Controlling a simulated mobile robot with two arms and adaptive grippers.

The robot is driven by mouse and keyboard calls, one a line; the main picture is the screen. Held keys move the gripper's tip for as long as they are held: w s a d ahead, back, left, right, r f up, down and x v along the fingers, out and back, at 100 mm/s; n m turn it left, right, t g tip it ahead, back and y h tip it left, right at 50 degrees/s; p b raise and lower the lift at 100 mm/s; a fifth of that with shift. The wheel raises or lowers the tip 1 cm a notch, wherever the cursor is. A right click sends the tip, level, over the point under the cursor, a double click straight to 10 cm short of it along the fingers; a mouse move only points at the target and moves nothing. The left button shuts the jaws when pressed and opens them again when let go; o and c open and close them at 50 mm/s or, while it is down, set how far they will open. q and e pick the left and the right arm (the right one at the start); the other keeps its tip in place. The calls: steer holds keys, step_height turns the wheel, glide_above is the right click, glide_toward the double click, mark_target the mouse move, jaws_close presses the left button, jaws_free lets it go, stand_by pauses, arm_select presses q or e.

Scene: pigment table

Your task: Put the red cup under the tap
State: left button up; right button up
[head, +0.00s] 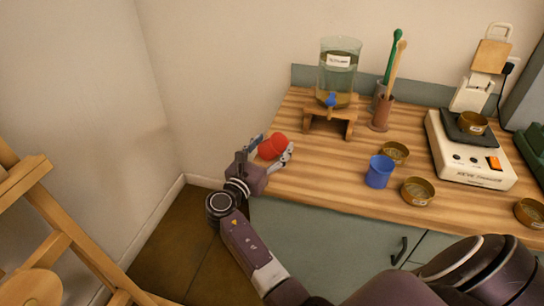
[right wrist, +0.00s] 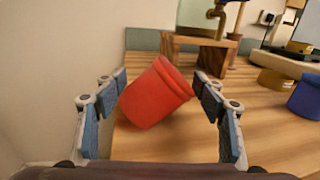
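The red cup (head: 272,147) is near the left edge of the wooden table. It lies between the fingers of my right gripper (head: 269,153). In the right wrist view the red cup (right wrist: 155,94) is tilted, its rim to the upper right. I cannot tell whether the cup touches the table. The tap (head: 331,101), with a blue handle, sits low on a glass water dispenser (head: 338,75) on a small wooden stand (head: 330,113), behind and right of the cup. My left gripper is not in view.
A blue cup (head: 379,172) and brass bowls (head: 417,191) stand to the right. A brown holder (head: 380,116) with tall tools is right of the stand. A white scale (head: 468,150) is farther right. The tabletop (head: 320,170) between the red cup and the blue cup is clear.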

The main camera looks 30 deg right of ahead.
mark_target(280, 139)
steer(key=shift+w+d+f, duration=0.1)
steer(key=shift+d+f, duration=0.15)
steer(key=shift+d, duration=0.15)
steer(key=b+x, duration=0.2)
steer(key=x, duration=0.2)
steer(key=shift+w+d, duration=0.1)
steer(key=shift+d, duration=0.1)
steer(key=c, duration=0.8)
steer(key=shift+c, duration=0.7)
steer(key=shift+r, duration=0.1)
